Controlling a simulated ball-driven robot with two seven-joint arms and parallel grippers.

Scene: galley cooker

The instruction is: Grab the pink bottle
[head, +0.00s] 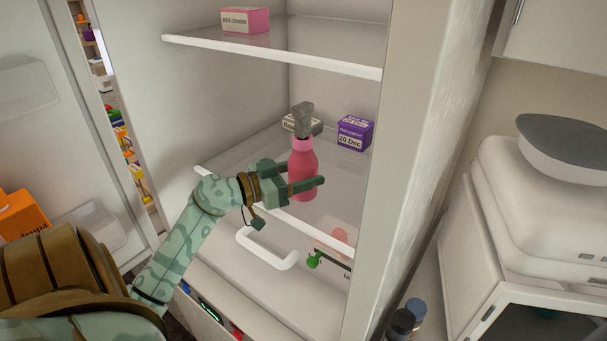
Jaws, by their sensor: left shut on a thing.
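The pink bottle (303,164) with a grey cap stands out in the middle of the head view, inside the open fridge, upright at the front of the middle shelf. My left gripper (303,184) reaches in from the left and is shut on the bottle's body. Its fingers hide part of the bottle's lower half. I cannot tell whether the bottle's base touches the shelf. My right gripper is not in view.
A purple box (354,133) and a pale box (297,124) stand behind the bottle. A pink box (245,20) sits on the upper shelf (270,56). A drawer with a white handle (267,252) lies below. The fridge's right wall (408,150) is close.

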